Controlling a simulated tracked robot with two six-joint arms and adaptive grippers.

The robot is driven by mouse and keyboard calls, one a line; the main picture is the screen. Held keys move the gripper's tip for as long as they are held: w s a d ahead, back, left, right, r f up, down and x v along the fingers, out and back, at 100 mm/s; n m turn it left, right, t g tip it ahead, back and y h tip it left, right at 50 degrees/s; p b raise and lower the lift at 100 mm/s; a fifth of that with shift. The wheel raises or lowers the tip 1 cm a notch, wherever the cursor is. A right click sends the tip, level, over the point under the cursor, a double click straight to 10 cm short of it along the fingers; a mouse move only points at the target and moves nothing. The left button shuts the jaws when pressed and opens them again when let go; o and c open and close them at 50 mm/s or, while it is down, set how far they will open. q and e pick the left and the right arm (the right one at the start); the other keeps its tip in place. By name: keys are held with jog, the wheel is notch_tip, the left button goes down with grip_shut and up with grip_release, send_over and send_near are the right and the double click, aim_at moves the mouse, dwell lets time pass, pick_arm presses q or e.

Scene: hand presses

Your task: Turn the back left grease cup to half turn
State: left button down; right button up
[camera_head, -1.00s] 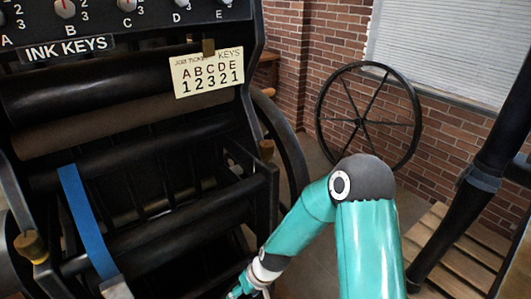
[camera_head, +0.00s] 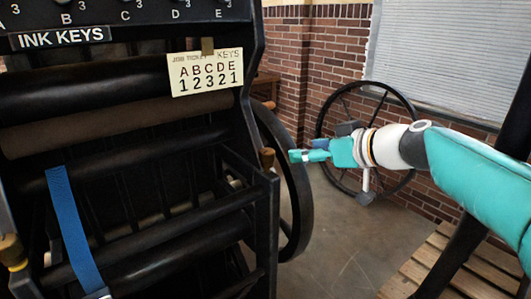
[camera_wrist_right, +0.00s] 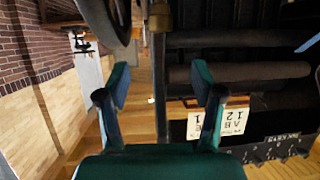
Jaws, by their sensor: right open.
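A brass grease cup (camera_head: 267,158) sits on the right side post of the black press (camera_head: 262,225) in the head view. Another brass cup (camera_head: 12,252) is at the left edge. I cannot tell for certain which is the back left one. My right gripper (camera_head: 294,156) points left at the height of the right-hand cup, a little to its right and apart from it. In the right wrist view the gripper (camera_wrist_right: 161,73) is open and empty. A brass cup (camera_wrist_right: 160,17) shows beyond the fingertips, roughly centred between them. My left gripper is out of view.
A large dark flywheel (camera_head: 292,190) stands close behind the press's right side. A spoked wheel (camera_head: 325,130) leans by the brick wall (camera_head: 330,50). A job ticket card (camera_head: 204,73) hangs on the press. A wooden pallet (camera_head: 430,260) lies at lower right.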

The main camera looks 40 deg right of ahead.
aim_at(269, 152)
jog(key=p+x, duration=0.1)
jog(key=x, duration=1.3)
jog(key=shift+w+f+p, duration=0.1)
jog(key=shift+f+p, duration=0.1)
jog(key=shift+p, duration=0.1)
jog(key=c, duration=1.2)
jog(key=shift+o, duration=0.2)
